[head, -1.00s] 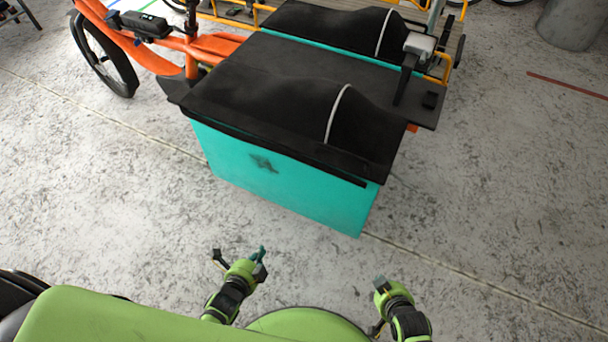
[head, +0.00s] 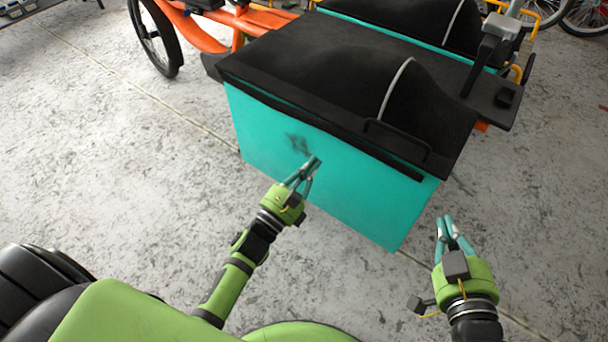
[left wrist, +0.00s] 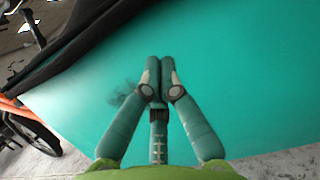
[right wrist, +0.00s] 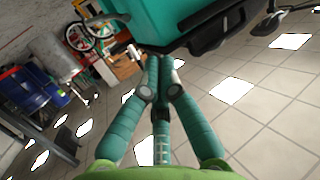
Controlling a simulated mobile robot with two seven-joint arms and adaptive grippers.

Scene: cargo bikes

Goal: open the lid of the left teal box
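The near teal box (head: 340,175) stands in front of me with its black lid (head: 310,75) closed. A black handle (head: 400,140) sits along the lid's front edge, right of the middle. A second teal box with a black lid (head: 425,18) stands behind it, cut by the frame top. My left gripper (head: 316,163) is shut and empty in front of the near box's front wall, below the lid edge; the wall fills the left wrist view (left wrist: 245,80). I cannot tell whether it touches. My right gripper (head: 444,220) is shut and empty, just right of the box's lower right corner.
The orange bike frame (head: 205,38) and a wheel (head: 154,35) stand behind the box at left. A grey clamp-like part (head: 490,50) stands at the lid's right side. Concrete floor (head: 100,170) is free at left and right.

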